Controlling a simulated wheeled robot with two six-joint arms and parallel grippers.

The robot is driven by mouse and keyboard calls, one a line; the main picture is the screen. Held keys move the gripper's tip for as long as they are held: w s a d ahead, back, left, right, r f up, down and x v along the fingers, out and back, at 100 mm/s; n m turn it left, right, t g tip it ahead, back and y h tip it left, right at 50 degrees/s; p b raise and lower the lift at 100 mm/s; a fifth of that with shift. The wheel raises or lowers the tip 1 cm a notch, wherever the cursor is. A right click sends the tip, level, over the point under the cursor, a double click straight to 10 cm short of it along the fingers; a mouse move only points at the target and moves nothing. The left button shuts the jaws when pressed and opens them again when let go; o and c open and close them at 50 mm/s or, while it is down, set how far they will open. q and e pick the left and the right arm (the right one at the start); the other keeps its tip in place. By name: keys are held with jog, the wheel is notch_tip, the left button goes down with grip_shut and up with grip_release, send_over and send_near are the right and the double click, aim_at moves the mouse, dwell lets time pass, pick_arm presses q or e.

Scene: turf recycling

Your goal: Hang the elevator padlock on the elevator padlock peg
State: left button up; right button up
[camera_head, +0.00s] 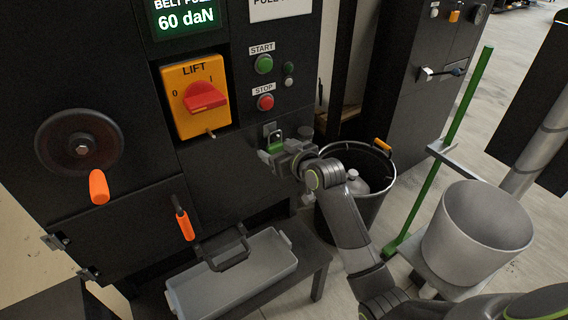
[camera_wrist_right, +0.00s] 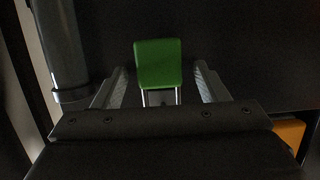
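The green padlock (camera_head: 277,140) is at the front of the dark cabinet, just below a small grey plate (camera_head: 269,128) under the stop button. In the right wrist view the padlock (camera_wrist_right: 158,64) shows its green body, with two bright shackle legs at its lower edge. My right gripper (camera_head: 272,156) is at the padlock. In the right wrist view its fingers (camera_wrist_right: 161,88) stand apart on both sides of the padlock, with a gap on each side. The peg is not clearly seen, so I cannot tell whether the shackle is on it. My left gripper is not in view.
An orange lift switch (camera_head: 196,97) with a red knob is left of the start and stop buttons. A grey tray (camera_head: 188,299) lies on a low dark bench. A black bin (camera_head: 377,203) and a light grey bucket (camera_head: 478,236) stand at the right.

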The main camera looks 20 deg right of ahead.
jog(key=v, duration=1.7)
jog(key=w+d+f+m+g+h+p, duration=0.1)
jog(key=d+f+g, duration=0.15)
jog(key=f, duration=0.75)
jog(key=w+d+f+m+g+h, duration=0.1)
jog(key=d+f+m+h, duration=0.15)
jog(key=f, duration=0.65)
jog(key=s+d+f+g, duration=0.1)
jog(key=s+d+f, duration=0.15)
jog(key=f, duration=0.55)
jog(key=s+d+f+g, duration=0.15)
jog(key=s+f, duration=0.25)
jog(key=f, duration=0.4)
jog(key=s+f+g, duration=0.2)
jog(key=s+f, duration=0.6)
jog(key=s, duration=0.4)
jog(key=s+f+g+h+p, duration=0.1)
jog(key=s+f+g, duration=0.1)
jog(key=s+f, duration=0.5)
jog(key=s+f+g, duration=0.2)
jog(key=s+f, duration=0.6)
jog(key=s, duration=1.1)
jog(key=shift+s+a+f+g, duration=0.25)
jog(key=shift+a+f+g, duration=0.1)
jog(key=shift+a+g, duration=0.1)
jog(key=shift+h, duration=0.25)
